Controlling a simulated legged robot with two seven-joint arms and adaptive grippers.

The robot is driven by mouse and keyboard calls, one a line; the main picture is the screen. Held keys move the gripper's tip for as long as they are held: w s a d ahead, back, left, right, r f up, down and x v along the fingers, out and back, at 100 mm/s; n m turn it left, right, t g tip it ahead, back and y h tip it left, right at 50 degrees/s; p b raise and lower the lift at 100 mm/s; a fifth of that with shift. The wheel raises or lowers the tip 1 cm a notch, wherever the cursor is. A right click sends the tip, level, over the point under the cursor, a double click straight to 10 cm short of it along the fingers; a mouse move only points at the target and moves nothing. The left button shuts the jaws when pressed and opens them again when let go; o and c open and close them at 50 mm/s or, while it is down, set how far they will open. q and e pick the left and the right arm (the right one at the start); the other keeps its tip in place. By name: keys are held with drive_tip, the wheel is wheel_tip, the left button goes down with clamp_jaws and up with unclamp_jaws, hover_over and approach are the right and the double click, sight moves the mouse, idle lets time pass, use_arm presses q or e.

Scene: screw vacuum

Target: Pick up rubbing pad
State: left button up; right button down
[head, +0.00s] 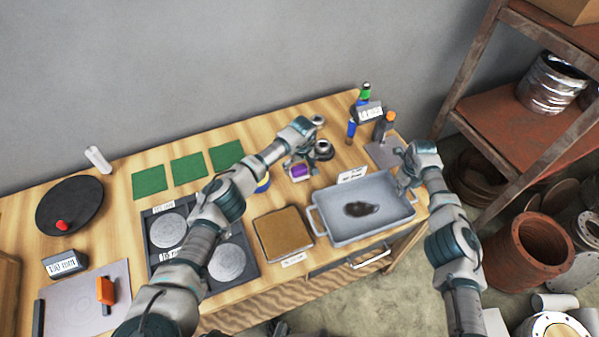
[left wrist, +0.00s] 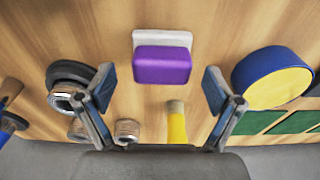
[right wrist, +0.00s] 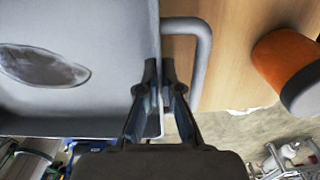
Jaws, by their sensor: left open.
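The rubbing pad appears to be the purple block (head: 299,171) with a white base, on the wooden table. It also shows in the left wrist view (left wrist: 162,64), upper middle. My left gripper (head: 298,157) is open above the table, its two fingers (left wrist: 158,84) apart on either side of the block's line. Nothing is held between them, and contact with the block is not visible. My right gripper (head: 403,182) is at the right rim of the grey tray (head: 335,232). Its fingertips (right wrist: 160,72) are close together over the rim; whether they grip it is unclear.
A blue-and-yellow roll (left wrist: 272,80) stands beside the pad, with metal fittings (left wrist: 66,88) on the other side. A yellow object (left wrist: 177,124) lies close by. An orange-and-grey cylinder (right wrist: 288,62) stands right of the tray handle (right wrist: 203,50). A brown square pad (head: 283,234) lies left of the tray.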

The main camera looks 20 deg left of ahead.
sight(299, 167)
use_arm(q)
drive_tip(key=shift+w+f, duration=0.1)
drive_tip(key=shift+f, duration=0.8)
drive_tip(key=c, duration=1.3)
drive_tip(key=shift+o, duration=0.2)
drive_tip(key=shift+r, duration=0.15)
wheel_tip(299, 167, up, 10)
drive_tip(key=shift+a+f, duration=0.1)
